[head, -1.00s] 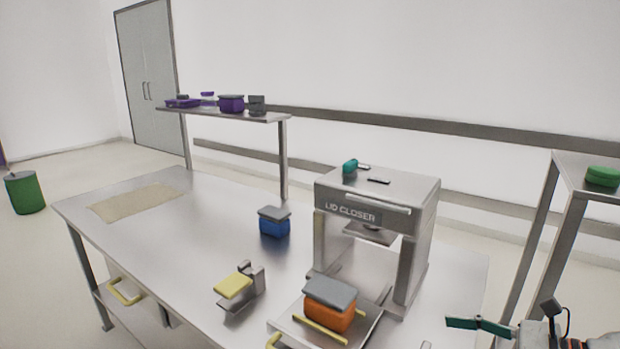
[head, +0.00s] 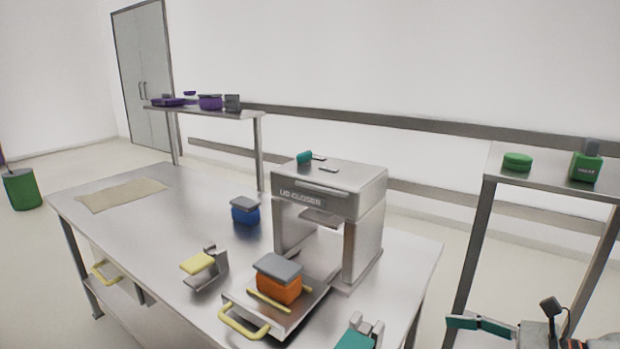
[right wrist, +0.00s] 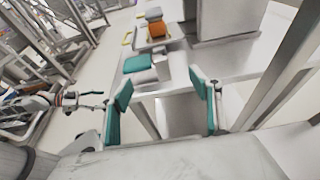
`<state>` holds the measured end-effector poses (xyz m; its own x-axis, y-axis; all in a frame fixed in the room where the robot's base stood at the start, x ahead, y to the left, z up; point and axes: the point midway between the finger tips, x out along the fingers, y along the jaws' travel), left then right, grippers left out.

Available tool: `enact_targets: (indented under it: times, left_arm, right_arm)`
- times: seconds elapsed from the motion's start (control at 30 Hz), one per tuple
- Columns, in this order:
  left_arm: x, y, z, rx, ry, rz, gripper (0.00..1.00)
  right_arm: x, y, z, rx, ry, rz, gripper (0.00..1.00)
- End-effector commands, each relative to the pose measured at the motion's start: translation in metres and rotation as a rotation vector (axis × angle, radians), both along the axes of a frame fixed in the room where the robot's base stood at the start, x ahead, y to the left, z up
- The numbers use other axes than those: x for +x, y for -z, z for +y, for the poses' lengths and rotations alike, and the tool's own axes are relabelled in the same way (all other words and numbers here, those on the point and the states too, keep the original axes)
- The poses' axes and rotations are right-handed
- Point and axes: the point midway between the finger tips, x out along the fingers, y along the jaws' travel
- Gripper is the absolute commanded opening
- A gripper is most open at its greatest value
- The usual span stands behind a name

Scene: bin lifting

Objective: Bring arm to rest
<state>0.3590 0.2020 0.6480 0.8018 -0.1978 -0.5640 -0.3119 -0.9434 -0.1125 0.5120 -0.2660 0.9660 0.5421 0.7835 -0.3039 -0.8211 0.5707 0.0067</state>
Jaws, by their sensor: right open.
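My right gripper is open and empty in the right wrist view (right wrist: 162,105), its two teal-padded fingers apart. In the head view, a teal finger of it (head: 480,325) shows at the bottom right, off the table's right end and apart from everything. In the right wrist view, what looks like my left gripper (right wrist: 85,99) is at the left edge, small; its jaws are unclear. My left arm does not show in the head view.
The steel table (head: 150,225) holds a lid closer (head: 330,195), an orange bin with a grey lid (head: 278,288) on a yellow-handled tray, a blue bin (head: 245,215) and a teal-topped stand (head: 355,338). A shelf (head: 540,180) with green items stands at the right.

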Motion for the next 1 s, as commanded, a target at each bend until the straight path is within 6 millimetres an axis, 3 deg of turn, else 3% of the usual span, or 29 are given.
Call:
enact_targets:
  times: [0.27,0.47,0.67,0.9,1.0]
  left_arm:
    - [0.001,0.0,0.001,0.001,0.0,0.0,0.66]
    - [0.001,0.0,0.002,0.004,0.001,-0.001,0.66]
    - [0.0,0.001,0.001,0.001,0.0,0.001,0.66]
    - [-0.001,0.001,0.0,0.001,0.0,0.002,0.66]
    - [-0.001,0.001,0.0,0.0,-0.001,0.003,0.66]
  right_arm:
    - [0.003,0.027,0.026,0.457,0.211,0.308,0.63]
    - [0.002,0.07,0.032,0.896,0.444,0.636,0.63]
    - [-0.02,0.148,0.028,1.431,0.764,1.052,0.63]
    - [-0.089,0.258,0.04,2.045,1.173,1.495,0.63]
    - [-0.12,0.29,0.05,2.237,1.308,1.612,0.63]
